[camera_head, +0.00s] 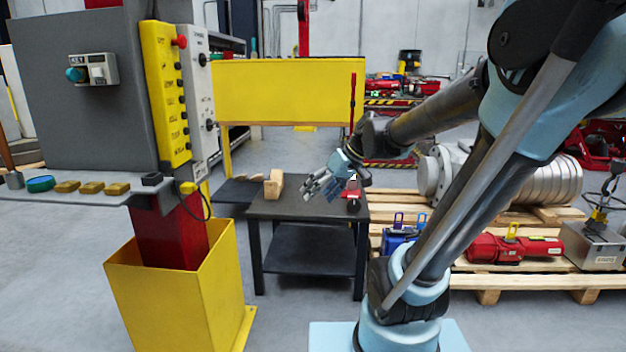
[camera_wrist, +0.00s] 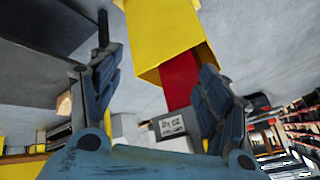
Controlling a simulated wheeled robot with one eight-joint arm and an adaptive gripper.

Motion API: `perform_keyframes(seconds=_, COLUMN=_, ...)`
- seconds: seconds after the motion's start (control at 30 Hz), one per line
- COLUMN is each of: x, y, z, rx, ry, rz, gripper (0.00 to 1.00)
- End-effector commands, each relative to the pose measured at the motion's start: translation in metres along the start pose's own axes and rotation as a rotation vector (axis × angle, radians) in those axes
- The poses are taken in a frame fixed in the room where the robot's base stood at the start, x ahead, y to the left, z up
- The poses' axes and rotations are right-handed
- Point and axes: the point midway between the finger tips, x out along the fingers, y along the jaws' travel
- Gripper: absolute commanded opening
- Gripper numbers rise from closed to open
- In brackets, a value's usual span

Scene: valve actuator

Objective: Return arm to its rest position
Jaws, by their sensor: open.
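My arm (camera_head: 440,105) reaches from its light blue base at the lower right up and across to the left in the head view. My gripper (camera_head: 312,188) is over the small dark table (camera_head: 280,211), near its right half. In the wrist view my gripper (camera_wrist: 155,100) has its two fingers wide apart, with nothing held between them. Beyond the fingers the wrist view shows the yellow bin-like base (camera_wrist: 165,35) and the red post (camera_wrist: 180,80). Whether the gripper touches anything on the table cannot be told.
A wooden block (camera_head: 274,184) and a red object (camera_head: 351,195) are on the table. A grey cabinet with a yellow button panel (camera_head: 166,95) stands left. Wooden pallets (camera_head: 535,280) carry blue and red actuators and a large metal valve at right. Open floor lies in front of the table.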

Motion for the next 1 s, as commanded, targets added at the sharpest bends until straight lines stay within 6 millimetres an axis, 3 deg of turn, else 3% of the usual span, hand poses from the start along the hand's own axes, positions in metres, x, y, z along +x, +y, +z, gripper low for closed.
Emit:
perform_keyframes(seconds=0.1, x=-0.004, y=0.010, z=0.046, rx=0.089, ry=-0.055, rz=0.086, gripper=0.70)
perform_keyframes(seconds=0.4, x=-0.014, y=0.039, z=0.156, rx=0.325, ry=-0.163, rz=0.324, gripper=0.70)
perform_keyframes(seconds=0.6, x=-0.019, y=0.056, z=0.216, rx=0.462, ry=-0.202, rz=0.474, gripper=0.70)
perform_keyframes(seconds=0.8, x=-0.023, y=0.065, z=0.245, rx=0.531, ry=-0.216, rz=0.552, gripper=0.70)
perform_keyframes(seconds=1.0, x=-0.024, y=0.066, z=0.248, rx=0.540, ry=-0.218, rz=0.564, gripper=0.70)
